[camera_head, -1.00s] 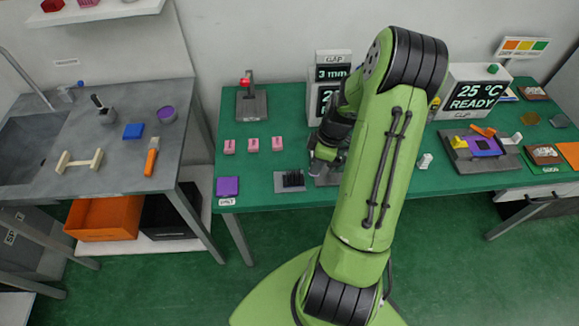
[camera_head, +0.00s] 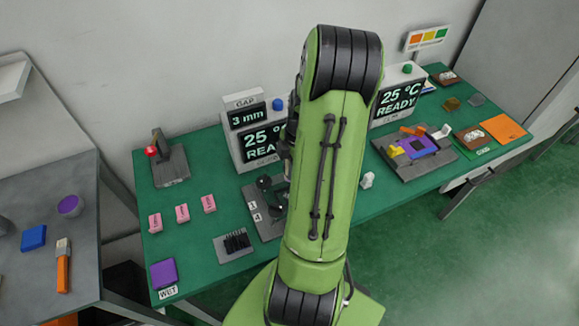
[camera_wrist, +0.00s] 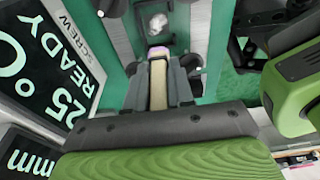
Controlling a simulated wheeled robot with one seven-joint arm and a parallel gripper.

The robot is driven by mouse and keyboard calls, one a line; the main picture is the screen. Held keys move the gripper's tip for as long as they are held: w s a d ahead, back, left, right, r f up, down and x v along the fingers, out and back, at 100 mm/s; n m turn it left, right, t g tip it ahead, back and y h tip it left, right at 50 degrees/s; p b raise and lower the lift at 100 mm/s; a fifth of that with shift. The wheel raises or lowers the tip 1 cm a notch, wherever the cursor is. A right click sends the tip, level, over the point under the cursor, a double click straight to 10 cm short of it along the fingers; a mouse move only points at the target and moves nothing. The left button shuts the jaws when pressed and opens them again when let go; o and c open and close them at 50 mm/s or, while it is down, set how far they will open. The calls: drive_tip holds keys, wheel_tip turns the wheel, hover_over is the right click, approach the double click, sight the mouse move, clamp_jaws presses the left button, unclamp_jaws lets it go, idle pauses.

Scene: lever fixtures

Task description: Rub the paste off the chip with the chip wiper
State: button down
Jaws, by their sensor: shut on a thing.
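My gripper (camera_wrist: 157,68) is shut on a slim cream-coloured piece (camera_wrist: 158,88) with a purplish end, which looks like the chip wiper. Beyond its tip in the wrist view lies a dark square frame with a shiny grey blob (camera_wrist: 158,22), perhaps paste on the chip; the chip itself is not clear. The tip appears short of the blob; contact cannot be told. In the head view my arm hides most of the gripper, which is near the dark fixture plate (camera_head: 262,213) in front of the left display box.
The left display box (camera_head: 246,142) stands close behind the gripper. A lever stand (camera_head: 168,162), pink blocks (camera_head: 182,213), a black-pinned holder (camera_head: 236,243) and a purple pad (camera_head: 164,273) are to the left. A fixture with a purple square (camera_head: 418,147) lies to the right.

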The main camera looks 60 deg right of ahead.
drive_tip(key=shift+w+d, duration=0.25)
drive_tip(key=shift+s+a+r, duration=0.15)
drive_tip(key=shift+s+a, duration=0.2)
wheel_tip(320, 180, down, 10)
drive_tip(key=b, duration=0.8)
drive_tip(key=shift+w+d+r, duration=0.1)
drive_tip(key=shift+d+r, duration=0.05)
drive_tip(key=shift+r, duration=0.05)
drive_tip(key=shift+f+b, duration=0.3)
drive_tip(key=shift+b, duration=0.2)
drive_tip(key=shift+d, duration=0.1)
